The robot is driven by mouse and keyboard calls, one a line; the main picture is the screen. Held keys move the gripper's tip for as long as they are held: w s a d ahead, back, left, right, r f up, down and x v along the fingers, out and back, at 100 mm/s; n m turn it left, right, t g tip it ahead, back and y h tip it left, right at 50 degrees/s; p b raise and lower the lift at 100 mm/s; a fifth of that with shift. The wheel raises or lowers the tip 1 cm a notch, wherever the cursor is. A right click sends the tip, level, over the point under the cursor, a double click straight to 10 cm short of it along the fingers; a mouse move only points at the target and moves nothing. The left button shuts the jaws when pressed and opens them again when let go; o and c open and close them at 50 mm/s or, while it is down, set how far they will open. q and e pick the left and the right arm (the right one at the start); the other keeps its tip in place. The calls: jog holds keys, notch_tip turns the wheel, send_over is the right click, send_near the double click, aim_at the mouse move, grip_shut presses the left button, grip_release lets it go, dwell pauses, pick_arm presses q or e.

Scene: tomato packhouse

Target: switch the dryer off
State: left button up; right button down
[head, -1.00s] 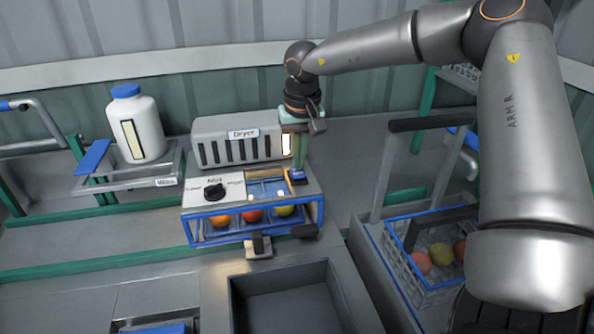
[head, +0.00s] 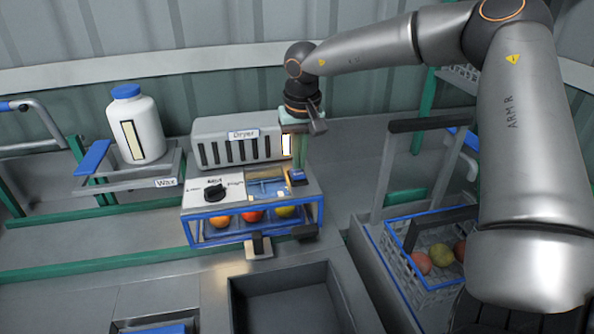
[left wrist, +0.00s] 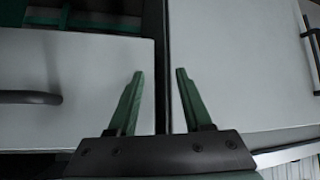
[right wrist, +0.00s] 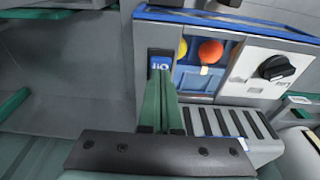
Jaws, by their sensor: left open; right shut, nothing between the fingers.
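The grey dryer (head: 238,142) has dark vent slots and a "Dryer" label, and stands behind a blue-framed unit. A bright pale panel (head: 287,145) shows at its right end. A blue switch (head: 298,176) sits at the right edge of the unit's top; it also shows in a dark housing in the right wrist view (right wrist: 160,64). My right gripper (head: 299,166) is shut and empty, pointing down with its fingertips at the switch; whether they touch I cannot tell. My left gripper (left wrist: 160,73) is open and empty above grey panels, outside the head view.
A black dial (head: 214,192) is on the unit's top, with fruit in the trays beneath. A white wax bottle (head: 148,130) stands at the left. A fruit crate (head: 398,263) is at the right, and an empty dark bin (head: 285,300) is in front.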

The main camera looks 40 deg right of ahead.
aim_at(299, 175)
jog(key=shift+f+b, duration=0.75)
jog(key=shift+f, duration=0.3)
dwell(0.9)
jog(key=shift+r, duration=0.1)
jog(key=shift+r+p, duration=2.8)
jog(key=shift+r, duration=0.75)
